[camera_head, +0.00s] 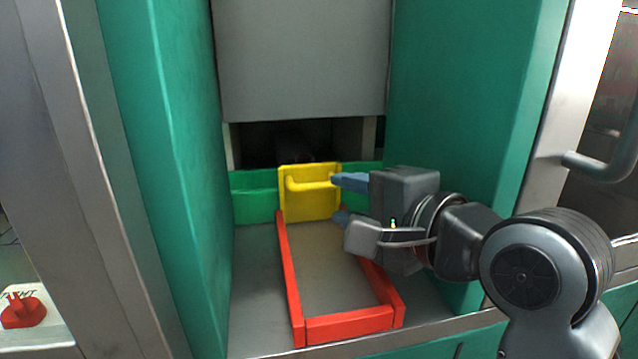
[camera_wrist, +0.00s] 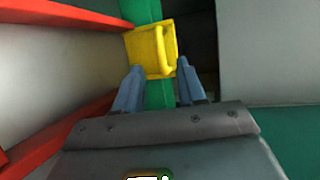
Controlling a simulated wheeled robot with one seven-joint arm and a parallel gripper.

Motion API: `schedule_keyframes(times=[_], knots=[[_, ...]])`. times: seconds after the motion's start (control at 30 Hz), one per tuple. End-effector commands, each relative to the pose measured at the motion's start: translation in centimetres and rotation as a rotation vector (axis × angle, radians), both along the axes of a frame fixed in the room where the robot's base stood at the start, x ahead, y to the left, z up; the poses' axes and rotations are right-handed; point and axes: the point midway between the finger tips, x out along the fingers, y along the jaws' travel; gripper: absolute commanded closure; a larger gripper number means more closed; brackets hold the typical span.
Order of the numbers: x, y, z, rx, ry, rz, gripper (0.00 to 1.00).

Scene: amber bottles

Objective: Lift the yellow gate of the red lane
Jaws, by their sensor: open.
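The yellow gate (camera_head: 309,203) stands upright at the far end of the red lane (camera_head: 349,326), with a horizontal bar handle (camera_head: 309,184) on its front. The gate also shows in the wrist view (camera_wrist: 143,50), ahead of the fingers, with its handle on the right side of the plate. My gripper (camera_head: 345,198) is open and empty, just right of the gate. Its two blue fingers point toward the gate, one at about handle height and one lower. In the wrist view my gripper (camera_wrist: 157,72) has its fingertips on either side of the handle's near end. I cannot tell whether they touch it.
Green walls (camera_head: 165,150) stand close on both sides. A grey panel (camera_head: 302,60) hangs above a dark opening behind the gate. A low green barrier (camera_head: 254,197) runs beside the gate. The lane floor (camera_head: 335,265) is empty. A red object (camera_head: 22,308) sits far left.

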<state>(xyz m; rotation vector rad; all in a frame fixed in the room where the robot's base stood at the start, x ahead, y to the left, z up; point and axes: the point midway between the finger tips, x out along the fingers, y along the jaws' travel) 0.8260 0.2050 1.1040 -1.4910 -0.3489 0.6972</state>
Motion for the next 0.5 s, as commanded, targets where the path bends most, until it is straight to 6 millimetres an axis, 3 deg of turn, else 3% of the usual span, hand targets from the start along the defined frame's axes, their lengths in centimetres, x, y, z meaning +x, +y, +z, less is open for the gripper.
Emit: schedule_keyframes(times=[0.5], knots=[[5.1,4.2,-1.3,-0.001,-0.001,0.001,0.60]])
